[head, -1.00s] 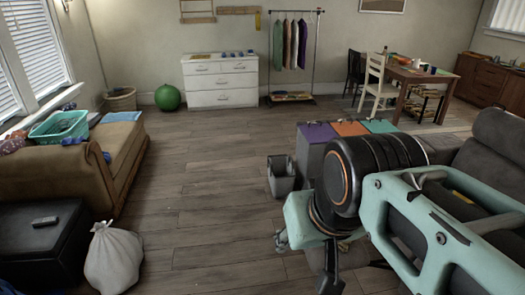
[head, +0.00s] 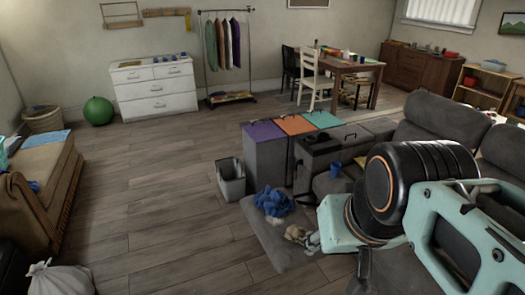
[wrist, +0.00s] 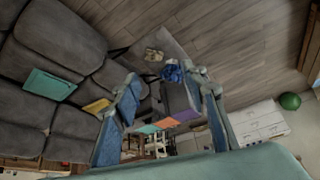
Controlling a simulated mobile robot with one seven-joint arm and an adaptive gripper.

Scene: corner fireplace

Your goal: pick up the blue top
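The blue top appears to be a crumpled blue cloth (head: 273,201) on a low grey seat section (head: 268,238) in the head view. A pale crumpled cloth (head: 300,236) lies in front of it. In the wrist view the blue cloth (wrist: 172,73) shows beyond my gripper (wrist: 165,77), between the fingertips in the picture but well apart from them. My gripper's fingers are spread and empty.
Bins with purple, orange and teal lids (head: 295,125) stand behind the cloth. A grey bin (head: 231,181) is left of it. Open wooden floor (head: 160,200) lies to the left.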

